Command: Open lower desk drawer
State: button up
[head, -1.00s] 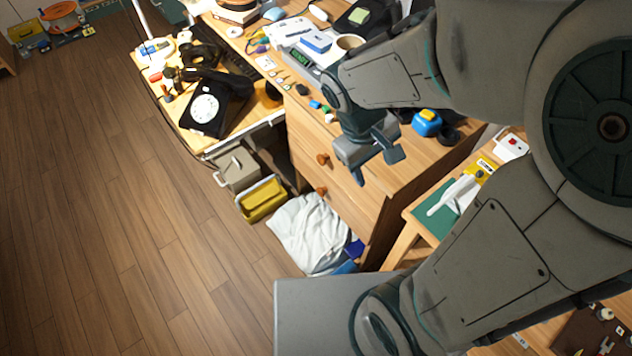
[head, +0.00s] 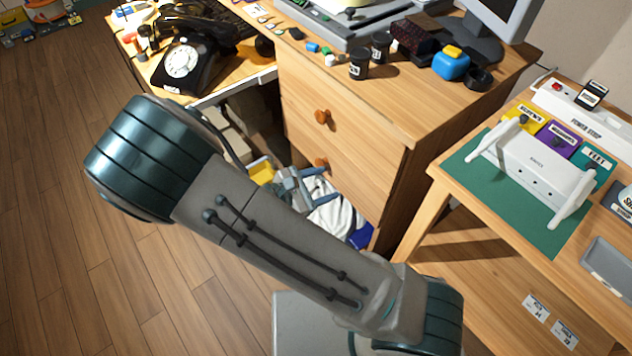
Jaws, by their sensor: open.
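The wooden desk has two stacked drawers with round orange-brown knobs. The lower desk drawer (head: 358,188) looks shut, and its knob (head: 321,162) sticks out at the left of its front. The upper drawer (head: 345,128) also looks shut, with its own knob (head: 322,115). My gripper (head: 325,181) is open, just below and in front of the lower knob. Its fingers point right, toward the drawer front. I cannot tell whether they touch the knob or the drawer. My arm hides part of the floor and the things left of the desk.
A white bag (head: 338,217) lies on the floor under the gripper, beside a yellow bin (head: 261,170). A black dial phone (head: 190,62) sits on the left table. A side table (head: 455,160) with a green mat stands close on the right. Open wooden floor lies to the left.

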jog(key=w+a+f+n+t+y+b, duration=0.2)
jog(key=a+f+n+t+b, duration=0.6)
jog(key=f, duration=0.4)
jog(key=b+x, duration=0.3)
jog(key=x, duration=1)
jog(key=shift+w+n+b, duration=0.3)
jog(key=shift+w+b, duration=0.05)
jog(key=shift+b, duration=0.05)
jog(key=shift+d, duration=0.1)
jog(key=shift+y, duration=0.3)
grip_shut()
